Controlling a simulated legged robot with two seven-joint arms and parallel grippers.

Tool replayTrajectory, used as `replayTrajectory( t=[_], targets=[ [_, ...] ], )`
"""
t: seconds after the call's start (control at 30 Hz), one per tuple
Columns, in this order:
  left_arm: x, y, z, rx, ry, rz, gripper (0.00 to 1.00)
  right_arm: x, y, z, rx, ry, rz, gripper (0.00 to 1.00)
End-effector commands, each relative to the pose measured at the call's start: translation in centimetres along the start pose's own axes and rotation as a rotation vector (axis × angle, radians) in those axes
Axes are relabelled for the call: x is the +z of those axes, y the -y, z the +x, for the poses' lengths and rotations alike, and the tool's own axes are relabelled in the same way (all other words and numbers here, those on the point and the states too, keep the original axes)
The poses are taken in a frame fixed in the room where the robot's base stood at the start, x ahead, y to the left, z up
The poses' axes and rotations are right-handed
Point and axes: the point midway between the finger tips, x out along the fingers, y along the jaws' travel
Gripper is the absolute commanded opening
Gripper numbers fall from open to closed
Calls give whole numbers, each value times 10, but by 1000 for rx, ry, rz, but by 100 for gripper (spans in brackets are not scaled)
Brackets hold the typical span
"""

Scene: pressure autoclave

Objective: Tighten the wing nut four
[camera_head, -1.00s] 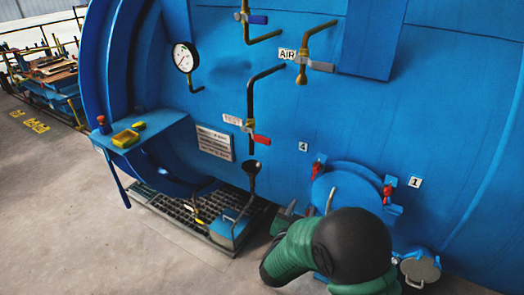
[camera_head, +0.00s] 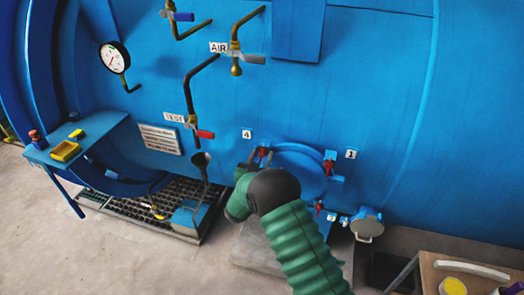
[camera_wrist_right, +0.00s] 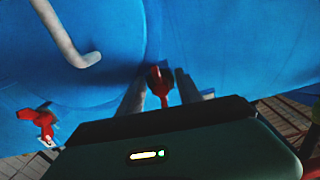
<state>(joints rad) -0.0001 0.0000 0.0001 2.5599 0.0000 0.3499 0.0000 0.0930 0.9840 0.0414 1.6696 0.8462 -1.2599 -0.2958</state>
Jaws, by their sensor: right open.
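The red wing nut by label 4 (camera_head: 262,154) sits at the upper left of the round blue hatch (camera_head: 298,165). My right gripper (camera_head: 250,162) is at that nut, partly hidden behind my own wrist. In the right wrist view its two fingers (camera_wrist_right: 158,90) are apart, with a red wing nut (camera_wrist_right: 161,84) between them. I cannot tell whether either finger touches it. A second red wing nut (camera_head: 330,164) is by label 1 (camera_head: 350,154), and another (camera_head: 319,206) is lower, by label 3 (camera_head: 331,217). My left gripper is not in view.
A bent grey handle (camera_wrist_right: 72,40) stands out from the hatch, left of the fingers. Pipes with valves (camera_head: 195,120) and a gauge (camera_head: 115,57) are above left. A floor grate (camera_head: 130,210) lies lower left. A wooden-topped cart (camera_head: 430,275) is at lower right.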

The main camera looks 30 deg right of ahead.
Motion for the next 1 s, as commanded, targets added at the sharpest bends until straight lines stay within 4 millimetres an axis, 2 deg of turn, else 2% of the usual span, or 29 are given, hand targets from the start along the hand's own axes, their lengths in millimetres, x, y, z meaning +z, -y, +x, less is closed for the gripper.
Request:
replayTrajectory(
  t=[0.1, 0.37, 0.6, 0.7, 1.0],
  targets=[
    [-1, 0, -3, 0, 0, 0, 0, 0, 0, 10, 1, 1, 1, 42],
    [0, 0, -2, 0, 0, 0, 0, 1, 0, 11, 0, 1, 0, 42],
    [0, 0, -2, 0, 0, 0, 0, 0, 0, 11, 0, 1, 1, 10],
    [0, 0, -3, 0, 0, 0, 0, 0, 0, 11, -1, 1, 1, 0],
    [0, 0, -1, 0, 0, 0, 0, 1, 0, 11, -1, 0, 7, 0]
  ],
)
